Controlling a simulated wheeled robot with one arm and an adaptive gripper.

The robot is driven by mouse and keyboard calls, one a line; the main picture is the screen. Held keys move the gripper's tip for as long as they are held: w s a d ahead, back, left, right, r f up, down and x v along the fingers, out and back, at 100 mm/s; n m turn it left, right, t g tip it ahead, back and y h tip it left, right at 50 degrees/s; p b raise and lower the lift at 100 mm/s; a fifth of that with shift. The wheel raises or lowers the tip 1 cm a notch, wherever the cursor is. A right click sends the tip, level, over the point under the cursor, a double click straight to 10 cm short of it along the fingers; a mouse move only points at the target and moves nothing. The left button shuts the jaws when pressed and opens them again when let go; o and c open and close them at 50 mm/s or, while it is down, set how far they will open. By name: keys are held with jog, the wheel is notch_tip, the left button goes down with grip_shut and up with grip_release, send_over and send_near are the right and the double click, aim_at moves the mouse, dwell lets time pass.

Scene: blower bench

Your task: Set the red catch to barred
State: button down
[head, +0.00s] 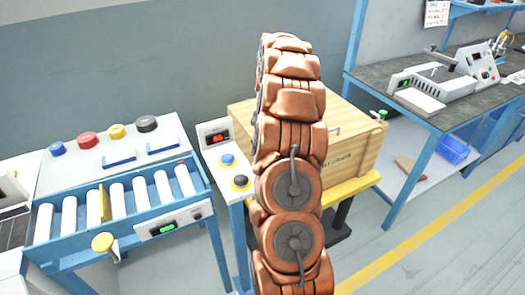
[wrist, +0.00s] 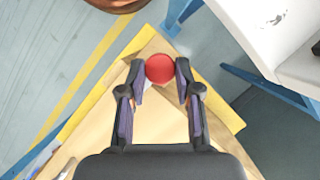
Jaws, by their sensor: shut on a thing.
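In the wrist view, the red catch (wrist: 160,68) shows as a round red knob between my two fingertips. My gripper (wrist: 160,76) is shut on it, one finger on each side. The wooden crate (wrist: 158,122) lies below, pale and flat-topped. In the head view the crate (head: 352,150) stands on a yellow-edged stand, and my copper-coloured arm covers its left part. The red catch and my gripper are hidden behind my arm there. I cannot tell which setting the catch is in.
A roller conveyor (head: 120,205) with coloured buttons stands at left. A small control post (head: 222,150) with a red display stands close to the crate's left. A blue-framed workbench (head: 450,100) with a machine is at right. Open floor (head: 425,240) lies at front right.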

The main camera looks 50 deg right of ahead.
dwell(0.3)
jog(key=c, duration=0.8)
grip_release()
jog(key=v, duration=0.7)
jog(key=shift+r, duration=0.15)
jog(key=shift+d, duration=0.1)
